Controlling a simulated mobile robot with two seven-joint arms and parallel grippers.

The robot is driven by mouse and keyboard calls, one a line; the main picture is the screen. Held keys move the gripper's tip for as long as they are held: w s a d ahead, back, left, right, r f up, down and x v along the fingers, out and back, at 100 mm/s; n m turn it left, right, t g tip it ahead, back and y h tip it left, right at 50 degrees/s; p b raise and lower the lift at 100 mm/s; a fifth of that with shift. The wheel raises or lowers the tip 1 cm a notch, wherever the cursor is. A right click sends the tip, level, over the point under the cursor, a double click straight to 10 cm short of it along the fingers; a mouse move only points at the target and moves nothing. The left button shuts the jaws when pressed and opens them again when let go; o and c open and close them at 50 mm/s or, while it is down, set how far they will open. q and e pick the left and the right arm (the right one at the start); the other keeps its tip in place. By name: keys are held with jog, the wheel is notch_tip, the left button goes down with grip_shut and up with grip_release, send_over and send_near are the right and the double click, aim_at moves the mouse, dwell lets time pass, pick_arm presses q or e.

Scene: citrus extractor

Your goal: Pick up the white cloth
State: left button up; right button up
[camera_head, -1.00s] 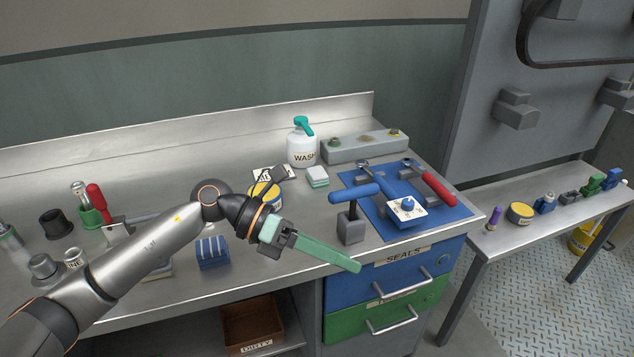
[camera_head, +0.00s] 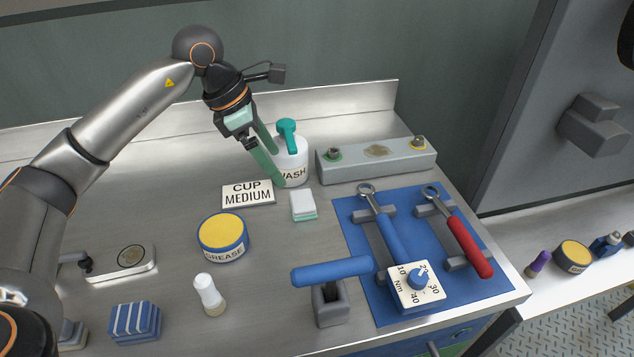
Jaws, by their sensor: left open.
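The white cloth (camera_head: 303,203) is a small folded stack, white on top with pale green lower layers. It lies flat on the steel bench, right of the CUP MEDIUM card. My left gripper (camera_head: 277,170) is open and empty, its green fingers pointing down and to the right. It is in the air above and to the upper left of the cloth, apart from it, and partly covers the WASH bottle. My right gripper is not in view.
The WASH bottle (camera_head: 294,165) stands behind the cloth. The CUP MEDIUM card (camera_head: 248,194) and yellow GREASE tin (camera_head: 222,236) are to the left. A blue mat (camera_head: 355,225) with wrenches lies right; a blue-handled tool (camera_head: 330,272) stands in front. A striped blue cloth (camera_head: 134,322) is front left.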

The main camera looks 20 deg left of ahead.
pick_arm(q)
send_over(301, 199)
jog(key=s+a, duration=0.2)
jog(key=f, duration=0.6)
jog(key=shift+w+d+f, duration=0.1)
jog(key=shift+d, duration=0.1)
jog(key=shift+a+x, duration=0.2)
jog(key=shift+x, duration=2.65)
jog(key=c, duration=1.1)
jog(key=shift+a, duration=0.1)
jog(key=shift+a+r, duration=0.15)
jog(key=shift+r, duration=0.15)
jog(key=s+a+r, duration=0.2)
jog(key=a, duration=0.1)
jog(key=s+a+r+b, duration=0.1)
jog(key=s+a+r, duration=0.2)
jog(key=a, duration=0.1)
jog(key=s+a+r, duration=0.2)
jog(key=s+a, duration=0.1)
jog(key=shift+s+a+r, duration=0.2)
jog(key=shift+a, duration=0.15)
